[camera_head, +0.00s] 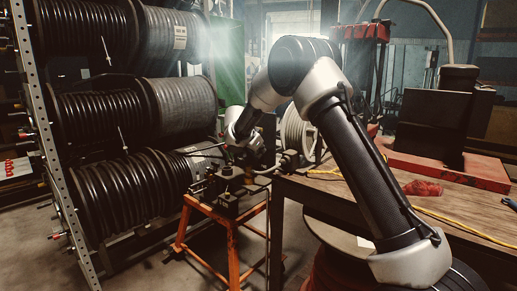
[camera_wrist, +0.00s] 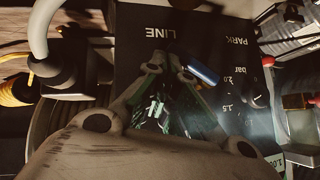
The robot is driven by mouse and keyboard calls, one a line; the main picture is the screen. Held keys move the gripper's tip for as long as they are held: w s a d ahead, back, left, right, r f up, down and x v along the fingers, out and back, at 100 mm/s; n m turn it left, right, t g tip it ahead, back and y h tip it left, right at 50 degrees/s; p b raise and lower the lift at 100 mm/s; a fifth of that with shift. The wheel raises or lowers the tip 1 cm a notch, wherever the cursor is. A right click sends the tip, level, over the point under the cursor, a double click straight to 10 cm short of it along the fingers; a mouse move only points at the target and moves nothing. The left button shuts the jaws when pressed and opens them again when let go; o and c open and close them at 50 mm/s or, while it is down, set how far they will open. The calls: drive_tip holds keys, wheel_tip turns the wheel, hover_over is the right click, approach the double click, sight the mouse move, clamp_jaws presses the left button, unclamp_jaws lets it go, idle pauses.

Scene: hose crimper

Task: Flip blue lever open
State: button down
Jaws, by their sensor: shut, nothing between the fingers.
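The blue lever (camera_wrist: 203,74) is a short blue cylinder in the wrist view, lying tilted in front of a dark panel (camera_wrist: 135,62) with upside-down white lettering, LINE and PARK. My gripper (camera_wrist: 170,66) is shut and empty. Its fingertips are just left of the blue lever, very near it; I cannot tell whether they touch. Part of the lever's mount is hidden behind the fingers. In the head view my gripper (camera_head: 246,146) is above the crimper bench, and the blue lever cannot be made out there.
An orange-legged stand (camera_head: 232,238) carries the crimper machinery. Large hose reels (camera_head: 120,185) fill a rack at left. A wooden workbench (camera_head: 465,208) stands at right.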

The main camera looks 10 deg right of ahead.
drive_tip(key=shift+f, duration=1.3)
drive_tip(key=shift+w+a+f, duration=0.2)
drive_tip(key=shift+w+f, duration=0.15)
drive_tip(key=shift+f, duration=0.35)
drive_tip(key=shift+r, duration=0.1)
drive_tip(key=shift+r, duration=0.75)
drive_tip(key=shift+s, duration=0.1)
